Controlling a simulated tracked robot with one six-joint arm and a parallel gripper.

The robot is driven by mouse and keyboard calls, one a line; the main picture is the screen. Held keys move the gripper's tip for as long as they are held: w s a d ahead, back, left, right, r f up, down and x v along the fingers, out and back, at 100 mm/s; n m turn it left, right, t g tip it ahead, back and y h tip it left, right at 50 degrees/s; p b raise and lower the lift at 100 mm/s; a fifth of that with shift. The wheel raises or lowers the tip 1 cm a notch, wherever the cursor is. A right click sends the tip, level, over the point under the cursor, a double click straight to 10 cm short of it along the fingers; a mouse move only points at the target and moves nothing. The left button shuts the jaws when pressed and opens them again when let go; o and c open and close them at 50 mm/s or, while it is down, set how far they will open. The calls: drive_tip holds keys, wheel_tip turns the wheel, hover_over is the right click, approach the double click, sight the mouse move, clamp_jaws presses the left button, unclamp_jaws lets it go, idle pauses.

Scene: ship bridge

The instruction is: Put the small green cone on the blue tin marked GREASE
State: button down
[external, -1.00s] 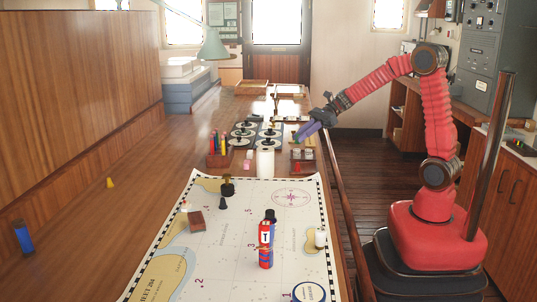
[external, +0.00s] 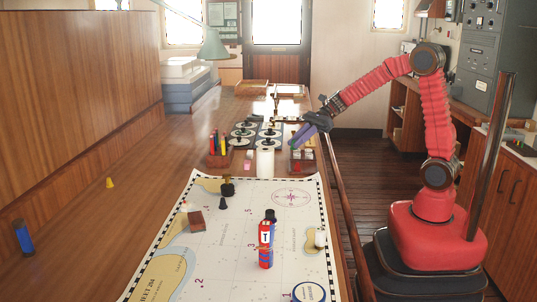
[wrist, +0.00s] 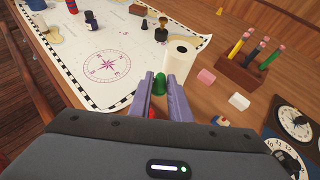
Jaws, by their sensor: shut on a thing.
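My gripper (wrist: 160,82) has two purple fingers, shut on the small green cone (wrist: 159,84), which shows between the fingertips in the wrist view. In the external view my gripper (external: 298,141) is over the far right part of the table, above a small tray of little items. A round blue tin with a pale top (external: 308,292) stands at the near edge of the chart, well away from my gripper. A blue tin also shows at the top left of the wrist view (wrist: 37,4). Its lettering is too small to read.
A white paper roll (external: 265,163) stands near my gripper. A wooden pen block (external: 219,158) and several dials are to its left. A small tray (external: 303,165) lies below my gripper.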

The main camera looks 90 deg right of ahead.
drive_tip(key=w+a+n+g+y, duration=0.3)
drive_tip(key=a+n, duration=0.1)
drive_tip(key=a, duration=1.4)
wheel_tip(320, 180, up, 5)
drive_tip(key=n+g+y, duration=0.1)
drive_tip(key=n+g, duration=0.3)
hover_over(310, 287)
drive_tip(key=shift+f, duration=3.15)
